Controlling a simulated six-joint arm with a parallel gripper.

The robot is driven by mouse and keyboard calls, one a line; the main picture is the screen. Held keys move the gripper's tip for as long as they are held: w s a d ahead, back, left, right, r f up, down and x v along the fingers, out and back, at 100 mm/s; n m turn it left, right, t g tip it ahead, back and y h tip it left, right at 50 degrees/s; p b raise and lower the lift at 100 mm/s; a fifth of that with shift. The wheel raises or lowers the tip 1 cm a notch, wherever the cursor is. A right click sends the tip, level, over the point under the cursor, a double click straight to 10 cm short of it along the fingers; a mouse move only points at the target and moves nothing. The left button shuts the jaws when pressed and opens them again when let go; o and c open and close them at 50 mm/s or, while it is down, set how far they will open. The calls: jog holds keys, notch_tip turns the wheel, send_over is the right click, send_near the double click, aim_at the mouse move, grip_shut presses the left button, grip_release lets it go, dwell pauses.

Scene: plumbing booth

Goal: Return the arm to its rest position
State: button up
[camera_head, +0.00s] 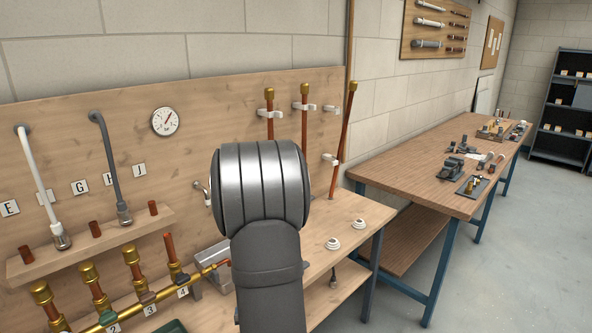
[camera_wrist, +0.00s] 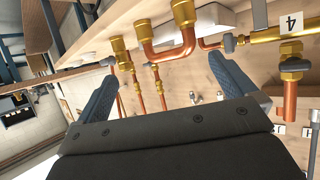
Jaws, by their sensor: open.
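My gripper (camera_wrist: 162,72) shows in the wrist view with its two blue-grey fingers spread wide apart and nothing held between them. Copper pipes with brass fittings, one of them a U-shaped copper bend (camera_wrist: 165,52), lie beyond the fingers; I cannot tell how far away they are. In the head view my arm (camera_head: 265,220) stands in front of the booth, with its rounded grey joint near the middle of the picture. The gripper itself is hidden in that view.
A brass manifold (camera_head: 135,311) with numbered tags runs along the lower left. A pressure gauge (camera_head: 165,121) hangs on the wooden panel (camera_head: 215,110). Two white rings (camera_head: 332,243) lie on the bench right of my arm. A workbench (camera_head: 425,165) with tools stands further right; the floor (camera_head: 500,260) beside it is clear.

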jog(key=d+x, duration=0.1)
jog(key=x, duration=0.5)
jog(key=shift+a+v, duration=0.25)
jog(key=shift+v, duration=0.9)
jog(key=shift+a+v, duration=0.25)
jog(key=shift+v, duration=0.95)
jog(key=shift+v, duration=2.9)
jog(key=w+a+r+n+g, duration=0.3)
jog(key=w+a+n, duration=0.1)
jog(key=w, duration=0.4)
jog(key=w+a+r+n+g, duration=0.3)
jog(key=w+a, duration=0.2)
jog(key=w, duration=0.3)
jog(key=s+a+r+n+g, duration=0.1)
jog(key=a+r+n+g, duration=0.2)
jog(key=r, duration=0.7)
jog(key=s+a+r+n+g, duration=0.1)
jog(key=r+n, duration=0.4)
jog(key=r, duration=0.6)
jog(key=shift+a+g, duration=0.9)
jog(key=shift+g, duration=0.2)
